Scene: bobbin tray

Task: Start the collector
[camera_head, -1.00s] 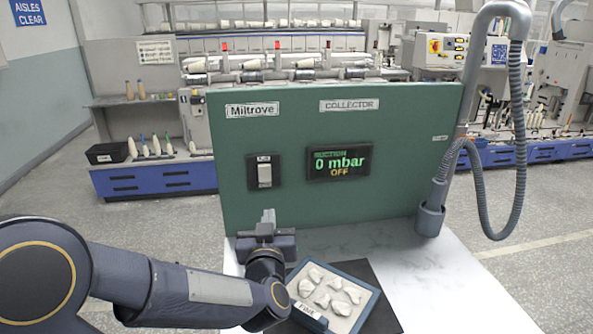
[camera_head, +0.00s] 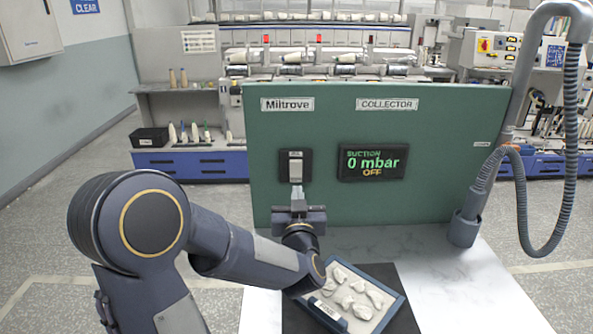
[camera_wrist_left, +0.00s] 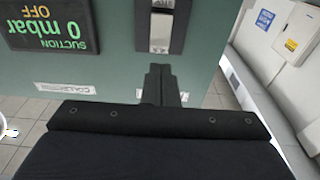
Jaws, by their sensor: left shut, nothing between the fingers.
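The collector is a green panel (camera_head: 430,215) standing at the back of the white table. Its light rocker switch (camera_head: 295,168) sits in a black plate on the left part. The display (camera_head: 373,162) right of it reads suction 0 mbar, OFF. My left gripper (camera_head: 297,192) is shut and empty, pointing up at the lower end of the switch; I cannot tell whether it touches. In the left wrist view the shut fingers (camera_wrist_left: 161,84) are just beside the switch (camera_wrist_left: 161,32), and the display (camera_wrist_left: 50,25) appears upside down. My right gripper is not in view.
A blue-rimmed tray (camera_head: 395,312) with several whitish lumps lies on a black mat (camera_head: 295,320) in front of the panel. A grey suction hose (camera_head: 522,190) hangs at the panel's right, over a grey cup (camera_head: 464,230). White table at right is clear.

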